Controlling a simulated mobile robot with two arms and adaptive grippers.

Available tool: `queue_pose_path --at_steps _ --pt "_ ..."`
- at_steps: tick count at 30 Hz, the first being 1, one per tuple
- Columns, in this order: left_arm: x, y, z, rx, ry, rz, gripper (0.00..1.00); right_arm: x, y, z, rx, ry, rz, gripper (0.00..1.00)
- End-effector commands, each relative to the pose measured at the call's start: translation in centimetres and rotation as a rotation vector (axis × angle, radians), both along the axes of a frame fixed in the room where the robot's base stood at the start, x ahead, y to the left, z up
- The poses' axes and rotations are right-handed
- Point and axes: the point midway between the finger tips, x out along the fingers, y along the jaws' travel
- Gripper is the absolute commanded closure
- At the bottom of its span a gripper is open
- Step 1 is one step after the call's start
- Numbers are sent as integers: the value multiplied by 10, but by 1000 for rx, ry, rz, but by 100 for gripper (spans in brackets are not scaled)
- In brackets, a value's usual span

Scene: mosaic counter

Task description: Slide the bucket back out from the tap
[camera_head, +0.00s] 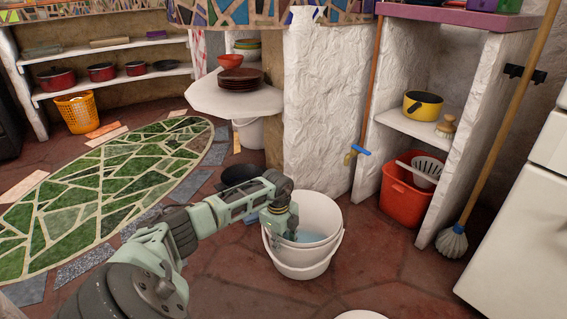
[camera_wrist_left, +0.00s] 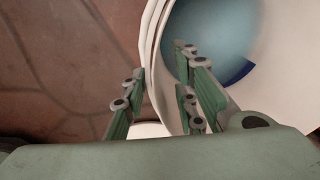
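A white bucket (camera_head: 302,262) with bluish water in it stands upright on the red-brown tiled floor, its handle hanging at the front. My left gripper (camera_head: 280,216) reaches down at the bucket's left rim. In the left wrist view, the fingers of my left gripper (camera_wrist_left: 160,80) straddle the rim of the bucket (camera_wrist_left: 152,35), one side outside and the other over the inside. They look apart, with a gap wider than the rim; whether either side touches is unclear. My right gripper is not in view.
A white rough wall (camera_head: 322,110) stands behind the bucket. An orange-red bin (camera_head: 402,200) is in the shelf recess to the right. A mop (camera_head: 452,240) leans near a white cabinet (camera_head: 520,225). A dark bowl (camera_head: 240,174) lies behind my arm. Floor in front is mostly clear.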

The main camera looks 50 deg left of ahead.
Motion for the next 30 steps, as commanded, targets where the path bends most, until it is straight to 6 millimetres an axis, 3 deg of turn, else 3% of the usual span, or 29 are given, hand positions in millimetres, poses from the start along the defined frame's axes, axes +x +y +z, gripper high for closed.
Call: queue_pose_path --at_steps 9,15,30 --pt "2 -1 49 2 -3 -6 73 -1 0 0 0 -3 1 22" --pt "2 -3 69 2 -1 -6 73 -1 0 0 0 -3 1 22" --pt "2 -3 72 0 1 -6 73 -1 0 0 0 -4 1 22"
